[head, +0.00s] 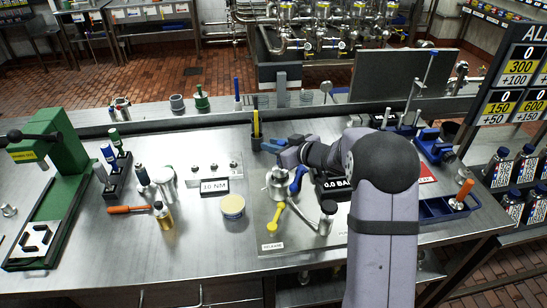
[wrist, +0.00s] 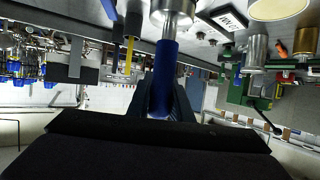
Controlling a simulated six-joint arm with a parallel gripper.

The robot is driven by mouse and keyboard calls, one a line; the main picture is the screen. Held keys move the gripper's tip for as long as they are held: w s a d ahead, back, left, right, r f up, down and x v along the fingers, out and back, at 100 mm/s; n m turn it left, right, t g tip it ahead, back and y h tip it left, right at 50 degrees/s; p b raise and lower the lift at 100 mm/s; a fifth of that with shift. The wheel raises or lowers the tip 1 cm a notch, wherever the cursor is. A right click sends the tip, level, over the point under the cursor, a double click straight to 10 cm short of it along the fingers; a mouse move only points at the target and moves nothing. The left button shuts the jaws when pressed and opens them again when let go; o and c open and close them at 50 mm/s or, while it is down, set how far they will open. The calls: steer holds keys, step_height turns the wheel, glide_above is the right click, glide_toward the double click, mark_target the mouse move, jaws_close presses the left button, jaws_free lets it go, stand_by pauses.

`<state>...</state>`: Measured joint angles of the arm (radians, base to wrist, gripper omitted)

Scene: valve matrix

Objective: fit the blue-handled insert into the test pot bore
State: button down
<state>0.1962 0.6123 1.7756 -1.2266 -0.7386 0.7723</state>
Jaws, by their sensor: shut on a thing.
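My gripper (wrist: 163,103) is shut on the blue handle of the insert (wrist: 165,72) in the wrist view. A steel part (wrist: 172,13) continues from the handle to the top edge of that view, where it is cut off. In the head view my gripper (head: 273,147) is at the back of the steel test pot (head: 278,184), just above it. A blue lever-like part (head: 298,180) shows at the pot's right side. The bore is not clearly visible, and I cannot tell whether the steel end is in it.
A yellow lever (head: 277,218) and a small steel cylinder (head: 327,216) stand in front of the pot. A pressure display (head: 337,184) is right of it, partly behind my arm. A yellow-lidded tin (head: 232,206) stands left.

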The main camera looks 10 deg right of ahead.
steer(key=shift+f, duration=1.95)
steer(key=shift+f, duration=0.15)
steer(key=c, duration=1.6)
jaws_free()
steer(key=shift+f, duration=0.1)
steer(key=shift+s+d+r, duration=0.1)
steer(key=shift+r, duration=0.1)
steer(key=shift+b+v, duration=0.75)
steer(key=shift+v, duration=2.9)
